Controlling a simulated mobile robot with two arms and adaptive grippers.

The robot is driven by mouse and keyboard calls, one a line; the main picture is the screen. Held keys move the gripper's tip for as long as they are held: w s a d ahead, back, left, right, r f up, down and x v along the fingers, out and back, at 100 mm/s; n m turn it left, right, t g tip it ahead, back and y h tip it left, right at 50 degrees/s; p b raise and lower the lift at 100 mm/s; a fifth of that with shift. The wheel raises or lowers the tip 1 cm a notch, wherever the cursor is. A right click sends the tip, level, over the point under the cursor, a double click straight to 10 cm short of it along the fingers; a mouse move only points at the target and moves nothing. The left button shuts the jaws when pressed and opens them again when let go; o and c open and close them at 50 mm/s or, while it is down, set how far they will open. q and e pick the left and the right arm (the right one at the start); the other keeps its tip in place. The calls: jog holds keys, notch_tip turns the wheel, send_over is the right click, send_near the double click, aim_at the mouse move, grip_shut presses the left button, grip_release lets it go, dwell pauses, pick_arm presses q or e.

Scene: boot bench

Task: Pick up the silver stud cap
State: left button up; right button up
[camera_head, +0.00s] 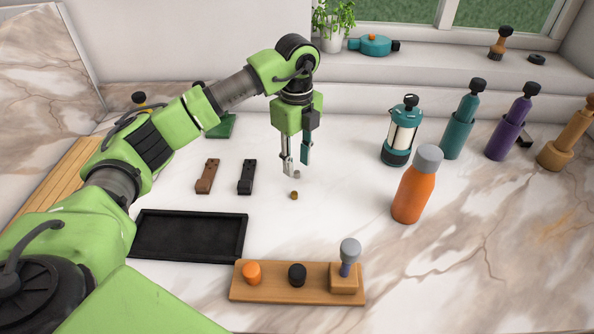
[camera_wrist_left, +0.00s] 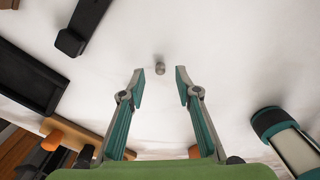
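The silver stud cap (camera_head: 297,174) is a tiny grey piece on the white marble top, just by the fingertips of my left gripper (camera_head: 297,165) in the head view. In the left wrist view the cap (camera_wrist_left: 160,69) lies ahead of the gap between the fingertips. My left gripper (camera_wrist_left: 160,79) points down, open and empty, with its fingers apart on either side of the cap's line. A small brass-coloured cap (camera_head: 294,195) lies close by, nearer the front. My right gripper is not in view.
A brown strap piece (camera_head: 207,177) and a black one (camera_head: 246,177) lie to the left. A black tray (camera_head: 190,256) and a wooden stand (camera_head: 303,295) are in front. An orange bottle (camera_head: 413,192) and a teal lantern-like canister (camera_head: 401,135) stand right. The counter around the caps is clear.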

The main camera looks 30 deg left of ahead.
aim_at(297, 174)
pick_arm(q)
jog(key=shift+f, duration=1.25)
jog(key=c, duration=0.8)
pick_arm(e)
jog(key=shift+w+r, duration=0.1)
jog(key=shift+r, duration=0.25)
pick_arm(q)
jog(key=shift+r, duration=0.15)
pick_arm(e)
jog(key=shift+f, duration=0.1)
